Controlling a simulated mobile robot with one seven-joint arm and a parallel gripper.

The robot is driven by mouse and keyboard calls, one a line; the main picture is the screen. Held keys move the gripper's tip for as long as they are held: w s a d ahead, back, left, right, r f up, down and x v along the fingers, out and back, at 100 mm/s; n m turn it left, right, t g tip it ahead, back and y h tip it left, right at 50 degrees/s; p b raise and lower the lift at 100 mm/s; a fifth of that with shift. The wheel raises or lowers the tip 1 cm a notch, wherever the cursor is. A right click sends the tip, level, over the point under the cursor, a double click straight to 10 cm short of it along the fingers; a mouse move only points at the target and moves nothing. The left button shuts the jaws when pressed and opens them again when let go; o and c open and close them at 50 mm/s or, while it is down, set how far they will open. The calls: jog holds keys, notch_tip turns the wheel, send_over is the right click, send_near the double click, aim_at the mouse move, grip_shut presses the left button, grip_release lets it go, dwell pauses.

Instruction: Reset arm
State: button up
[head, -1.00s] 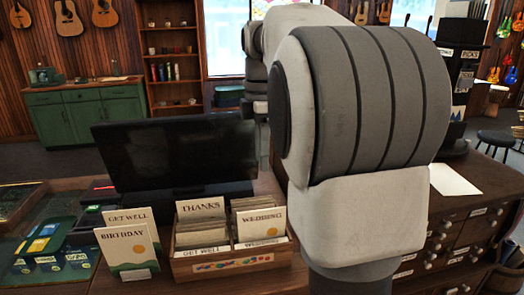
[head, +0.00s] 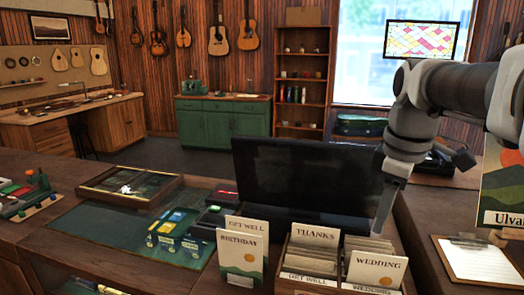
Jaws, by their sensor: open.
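My arm comes in from the right edge, and my gripper (head: 384,208) hangs down in front of the right end of the black monitor (head: 300,180). The fingers are seen edge-on and nothing shows between them. The gripper is open. Its tips are above and behind the wooden card box (head: 318,285), and I see no contact with the cards.
The card box holds Thanks (head: 313,240), Get Well and Wedding (head: 378,270) cards. A Birthday card (head: 241,255) stands left of it. A clipboard (head: 478,262) and a picture sign (head: 503,190) are at right. A glass-topped case (head: 130,186) is at left.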

jog(key=s+a+f+m+t, duration=0.2)
jog(key=s+a+f+m, duration=0.2)
jog(key=s+m, duration=0.1)
jog(key=s+a+f+m+t, duration=0.2)
jog(key=s+a+f+m, duration=0.2)
jog(key=s, duration=0.4)
jog(key=shift+s+a+f+m, duration=0.15)
jog(key=shift+f+m, duration=0.1)
jog(key=shift+m, duration=0.45)
jog(key=shift+s, duration=0.1)
